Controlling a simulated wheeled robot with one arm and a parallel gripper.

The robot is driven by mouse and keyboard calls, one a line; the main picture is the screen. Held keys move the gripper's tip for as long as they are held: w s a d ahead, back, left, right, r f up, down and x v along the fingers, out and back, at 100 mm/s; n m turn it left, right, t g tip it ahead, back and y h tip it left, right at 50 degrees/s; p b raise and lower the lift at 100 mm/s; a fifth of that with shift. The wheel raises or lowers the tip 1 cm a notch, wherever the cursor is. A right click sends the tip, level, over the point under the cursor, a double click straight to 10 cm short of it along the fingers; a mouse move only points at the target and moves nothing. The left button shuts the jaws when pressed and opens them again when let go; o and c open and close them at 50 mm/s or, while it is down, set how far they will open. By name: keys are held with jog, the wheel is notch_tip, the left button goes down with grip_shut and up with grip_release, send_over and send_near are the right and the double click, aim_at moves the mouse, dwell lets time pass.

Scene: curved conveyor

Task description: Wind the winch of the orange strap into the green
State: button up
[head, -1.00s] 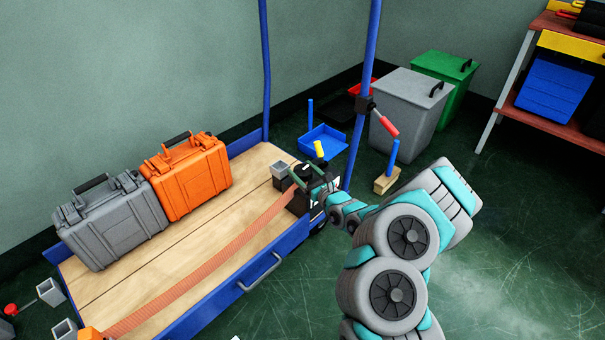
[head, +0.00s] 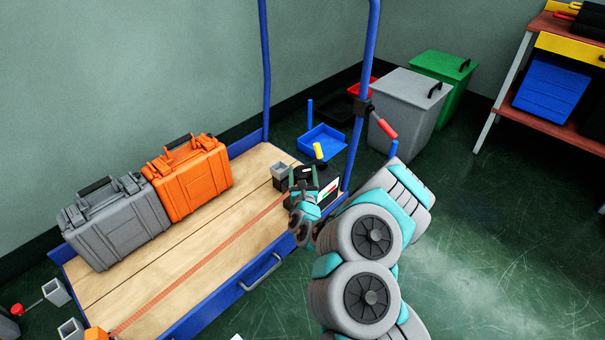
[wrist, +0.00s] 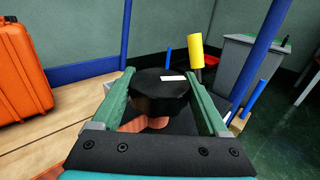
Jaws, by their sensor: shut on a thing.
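The orange strap (head: 205,260) runs as a narrow, straight band along the cart's wooden deck, from an orange block (head: 96,334) at the near left to the black winch (head: 326,176) at the far right corner. My gripper (head: 304,172) is at the winch. In the wrist view my gripper's green fingers (wrist: 160,95) are shut around a dark round winch knob (wrist: 158,82) with a white mark on top. A bit of orange strap (wrist: 145,125) shows below the knob. A white gauge plate (head: 328,188) with green and red shows on the winch; its pointer is too small to read.
Orange (head: 192,178) and grey (head: 115,222) cases stand on the deck. A yellow grip (wrist: 195,52) rises beyond the knob. Blue cart posts (head: 362,110) stand close by, one with a red-handled lever (head: 386,129). Grey (head: 408,108) and green bins stand behind. Floor at right is clear.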

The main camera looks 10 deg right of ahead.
dwell(0.4)
jog(key=o, duration=1.2)
jog(key=shift+o, duration=0.2)
jog(key=shift+s, duration=0.5)
jog(key=s+a+p, duration=0.1)
jog(key=s, duration=0.5)
jog(key=shift+s, duration=0.3)
jog(key=shift+a, duration=0.1)
